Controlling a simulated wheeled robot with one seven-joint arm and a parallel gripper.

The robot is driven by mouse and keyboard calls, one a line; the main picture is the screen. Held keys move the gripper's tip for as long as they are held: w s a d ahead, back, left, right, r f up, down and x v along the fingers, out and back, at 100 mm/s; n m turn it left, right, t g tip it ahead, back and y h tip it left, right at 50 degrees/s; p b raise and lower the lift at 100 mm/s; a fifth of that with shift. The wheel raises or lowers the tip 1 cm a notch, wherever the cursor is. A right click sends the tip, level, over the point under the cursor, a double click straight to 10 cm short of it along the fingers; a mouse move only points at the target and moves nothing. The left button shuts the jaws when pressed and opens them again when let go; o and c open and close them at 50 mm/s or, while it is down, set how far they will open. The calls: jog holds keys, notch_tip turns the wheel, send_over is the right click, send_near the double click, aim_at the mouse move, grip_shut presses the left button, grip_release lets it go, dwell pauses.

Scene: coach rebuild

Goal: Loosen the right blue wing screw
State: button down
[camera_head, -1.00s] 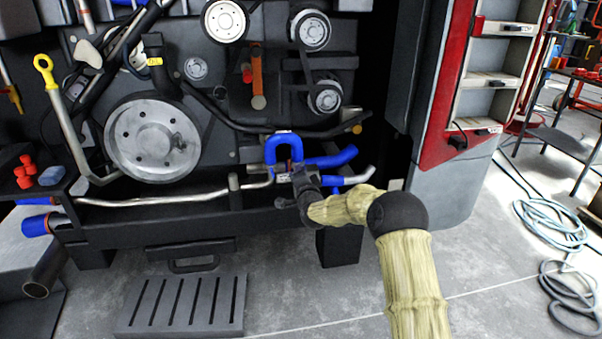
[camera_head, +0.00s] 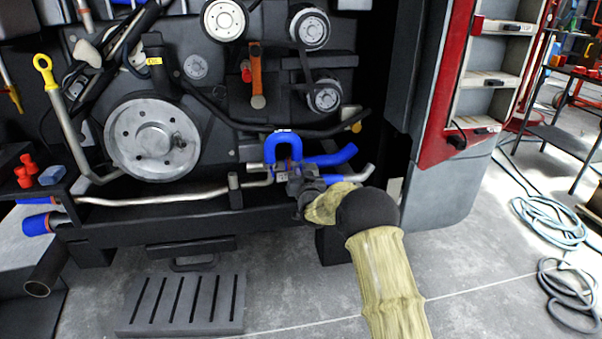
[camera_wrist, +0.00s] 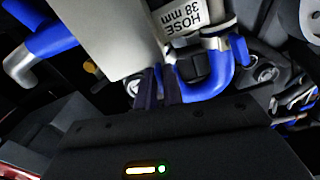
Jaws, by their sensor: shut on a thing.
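A blue U-shaped hose (camera_head: 283,139) stands at the lower right of the engine bay; it also shows in the wrist view (camera_wrist: 212,84), with a white "HOSE 38 mm" label (camera_wrist: 183,17). My gripper (camera_head: 304,178) is at the hose's right leg. In the wrist view its dark fingers (camera_wrist: 158,82) are shut beside the hose, on a small blue part that I take for the right blue wing screw (camera_wrist: 169,54). The fingers hide most of that screw. Another small blue wing screw (camera_wrist: 242,50) sits on the hose's other leg, clear of my gripper.
Blue hose stubs with metal ends (camera_head: 332,156) lie close to the right of my gripper. A metal pipe (camera_head: 150,201) runs along the bay's lower edge. A slotted step (camera_head: 182,304) lies on the floor. A red and grey panel (camera_head: 445,130) stands to the right.

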jog(key=shift+f+n, duration=0.2)
jog(key=shift+n, duration=0.7)
jog(key=c, duration=1.6)
grip_release()
jog(key=shift+o, duration=0.2)
jog(key=shift+r, duration=0.1)
jog(key=shift+s, duration=0.15)
jog(key=p+v, duration=0.3)
jog(key=v, duration=1.4)
jog(key=shift+s+d+r, duration=0.1)
jog(key=shift+d, duration=0.05)
